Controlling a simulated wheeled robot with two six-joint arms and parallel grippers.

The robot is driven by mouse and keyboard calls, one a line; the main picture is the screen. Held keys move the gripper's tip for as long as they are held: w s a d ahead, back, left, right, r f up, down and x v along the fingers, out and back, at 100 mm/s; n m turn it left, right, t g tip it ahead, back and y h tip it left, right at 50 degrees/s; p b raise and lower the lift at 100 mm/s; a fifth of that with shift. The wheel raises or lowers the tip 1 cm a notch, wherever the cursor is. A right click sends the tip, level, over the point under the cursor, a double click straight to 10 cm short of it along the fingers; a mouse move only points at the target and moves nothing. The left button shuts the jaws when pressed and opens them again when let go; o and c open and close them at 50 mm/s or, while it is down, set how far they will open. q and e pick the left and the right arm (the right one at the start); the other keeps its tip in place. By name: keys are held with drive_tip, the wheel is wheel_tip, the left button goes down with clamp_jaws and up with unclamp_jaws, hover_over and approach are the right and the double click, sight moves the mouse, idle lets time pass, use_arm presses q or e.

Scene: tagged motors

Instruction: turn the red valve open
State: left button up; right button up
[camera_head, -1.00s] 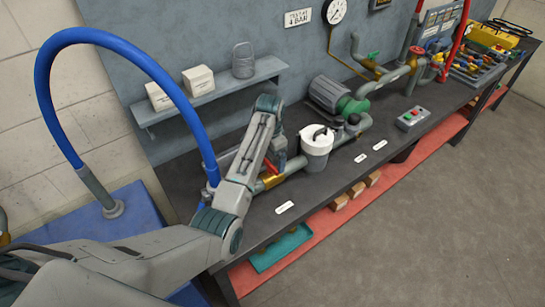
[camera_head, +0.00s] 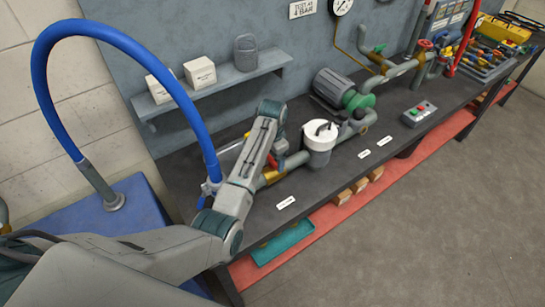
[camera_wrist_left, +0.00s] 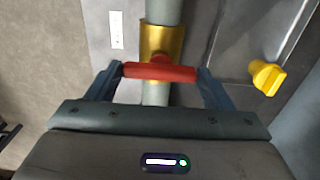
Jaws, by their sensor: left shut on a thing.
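The red valve handle (camera_wrist_left: 160,72) sits on a brass valve body (camera_wrist_left: 161,40) on a grey pipe, in the left wrist view. The handle lies crosswise to the pipe. My left gripper (camera_wrist_left: 160,73) is shut on it, with one dark finger at each end. In the head view a bit of red handle (camera_head: 272,160) shows beside my left gripper, which is mostly hidden behind my own wrist. The brass body (camera_head: 272,177) shows there low on the bench pipe. My right gripper is not in view.
A white-topped grey pot (camera_head: 319,143) stands on the pipe just right of the valve. A blue hose (camera_head: 125,42) arches behind my left arm. A yellow knob (camera_wrist_left: 267,77) is near the gripper. A shelf with boxes (camera_head: 199,72) is above. The bench front is mostly clear.

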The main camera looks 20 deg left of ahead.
use_arm(q)
drive_tip(key=n, duration=0.3)
drive_tip(key=shift+n, duration=0.4)
drive_tip(key=n, duration=0.5)
drive_tip(key=shift+n, duration=0.3)
drive_tip(key=n, duration=0.5)
drive_tip(key=shift+n, duration=1.8)
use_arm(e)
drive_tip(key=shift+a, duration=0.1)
use_arm(q)
drive_tip(key=o, duration=1)
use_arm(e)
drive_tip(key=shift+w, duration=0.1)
